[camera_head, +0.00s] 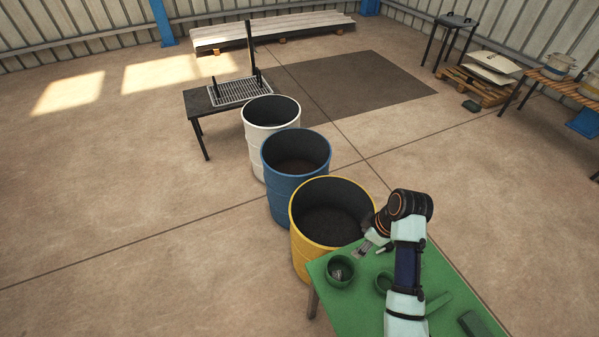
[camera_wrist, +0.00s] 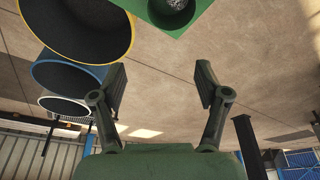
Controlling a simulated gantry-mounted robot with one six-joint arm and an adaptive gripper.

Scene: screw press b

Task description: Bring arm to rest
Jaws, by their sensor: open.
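My gripper (camera_wrist: 161,88) shows in the wrist view with its two dark green fingers spread wide apart. Nothing is between the fingers, only floor behind them. In the head view my arm reaches over the green table (camera_head: 362,318), and its wrist end is near the yellow barrel's right rim. The fingers are small and hard to make out there. A green bowl (camera_head: 341,279) with small grey contents stands on the table's left corner, also seen at the top of the wrist view (camera_wrist: 172,22).
Yellow (camera_head: 312,252), blue (camera_head: 283,192) and white (camera_head: 259,146) open barrels stand in a row beyond the table. A dark table (camera_head: 202,106) with a grate is behind them. Floor on the left is clear.

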